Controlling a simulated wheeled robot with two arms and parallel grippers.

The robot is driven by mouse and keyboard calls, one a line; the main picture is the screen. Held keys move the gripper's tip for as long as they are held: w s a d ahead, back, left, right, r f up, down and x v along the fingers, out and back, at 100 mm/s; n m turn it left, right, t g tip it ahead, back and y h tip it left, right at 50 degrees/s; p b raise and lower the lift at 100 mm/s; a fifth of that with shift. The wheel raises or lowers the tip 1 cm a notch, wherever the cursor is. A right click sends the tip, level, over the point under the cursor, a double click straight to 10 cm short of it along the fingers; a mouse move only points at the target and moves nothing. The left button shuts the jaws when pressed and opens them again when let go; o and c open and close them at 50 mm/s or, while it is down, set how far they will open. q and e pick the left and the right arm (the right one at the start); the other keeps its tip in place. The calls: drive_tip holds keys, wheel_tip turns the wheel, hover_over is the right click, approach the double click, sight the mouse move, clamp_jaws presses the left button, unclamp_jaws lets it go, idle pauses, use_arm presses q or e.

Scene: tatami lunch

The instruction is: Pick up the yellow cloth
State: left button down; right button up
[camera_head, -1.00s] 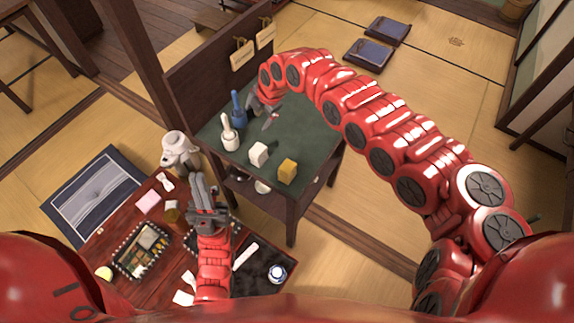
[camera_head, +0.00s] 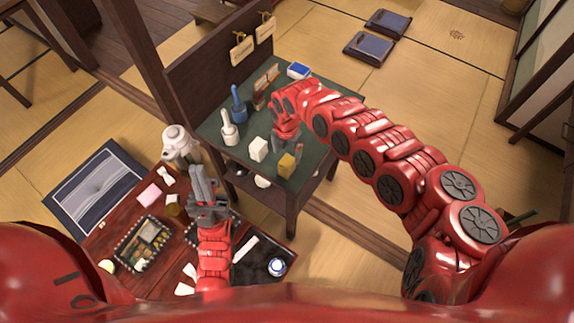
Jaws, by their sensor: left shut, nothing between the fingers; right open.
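The yellow cloth (camera_head: 287,165) looks like a small, block-shaped yellow bundle on the near right part of the green-topped stand (camera_head: 318,115). My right gripper (camera_head: 287,147) is open, with its fingers pointing down just above and behind the yellow cloth. One finger overlaps the cloth's upper edge in this view, and I cannot tell whether they touch. My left gripper (camera_head: 203,188) is shut and empty above the low red table, away from the cloth.
A white bottle-shaped item (camera_head: 229,129) and a blue one (camera_head: 238,104) stand further left. The low table (camera_head: 111,240) holds a food box (camera_head: 144,243).

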sight(287, 160)
drive_tip(key=shift+f, duration=0.35)
wheel_tip(287, 160, down, 4)
drive_tip(key=shift+p, duration=0.7)
drive_tip(key=shift+d+f, duration=0.1)
drive_tip(key=shift+f, duration=0.4)
clamp_jaws()
drive_tip(key=shift+r, duration=0.2)
